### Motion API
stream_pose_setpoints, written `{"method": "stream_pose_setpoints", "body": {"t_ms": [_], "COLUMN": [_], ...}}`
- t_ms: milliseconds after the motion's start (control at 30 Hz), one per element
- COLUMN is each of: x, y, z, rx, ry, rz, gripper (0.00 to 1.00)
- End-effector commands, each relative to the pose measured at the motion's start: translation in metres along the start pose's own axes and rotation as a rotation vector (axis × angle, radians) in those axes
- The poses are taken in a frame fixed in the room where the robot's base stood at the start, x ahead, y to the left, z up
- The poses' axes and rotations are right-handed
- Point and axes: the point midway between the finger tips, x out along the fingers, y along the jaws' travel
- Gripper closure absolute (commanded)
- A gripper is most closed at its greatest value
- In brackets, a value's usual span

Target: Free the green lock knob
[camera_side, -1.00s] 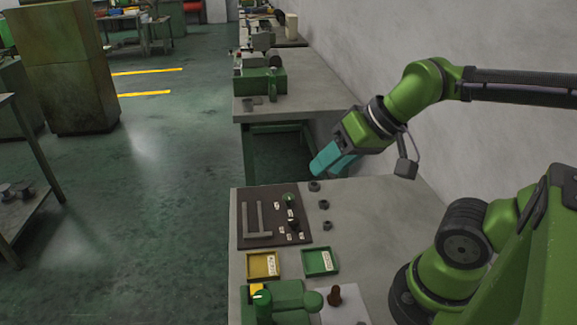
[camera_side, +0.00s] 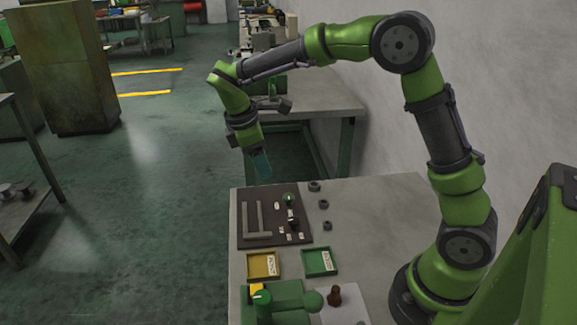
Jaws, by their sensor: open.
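A green knob (camera_side: 289,198) sits at the upper right of a dark board (camera_side: 290,238) on the near table. A black knob (camera_side: 293,223) stands below it on the same board, with small white labels around both. My gripper (camera_side: 262,165) is open and empty, its teal fingers pointing down. In the picture it is above and left of the green knob, apart from it, near the far edge of the table. The gap between the fingers is hard to see from this side.
Grey bars (camera_side: 252,220) lie on the board's left. Several dark round parts (camera_side: 323,204) stand to its right. A yellow tray (camera_side: 263,264) and a green tray (camera_side: 320,262) sit in front, near a green machine (camera_side: 285,301) and a brown part (camera_side: 335,296). The table's right side is clear.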

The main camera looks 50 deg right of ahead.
Motion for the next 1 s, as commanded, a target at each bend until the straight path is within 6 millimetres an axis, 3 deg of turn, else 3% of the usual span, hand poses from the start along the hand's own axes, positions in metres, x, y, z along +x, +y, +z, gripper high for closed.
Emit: {"method": "stream_pose_setpoints", "body": {"t_ms": [100, 200, 433, 1000], "x": [-0.008, -0.017, -0.006, 0.111], "y": [0.017, 0.020, 0.018, 0.019], "z": [-0.001, 0.005, 0.009, 0.020], "rx": [-0.160, -0.244, -0.311, -0.306], "ry": [-0.060, -0.084, -0.097, -0.094], "rz": [0.016, 0.020, 0.001, -0.001], "gripper": [0.41, 0.41, 0.41, 0.41]}}
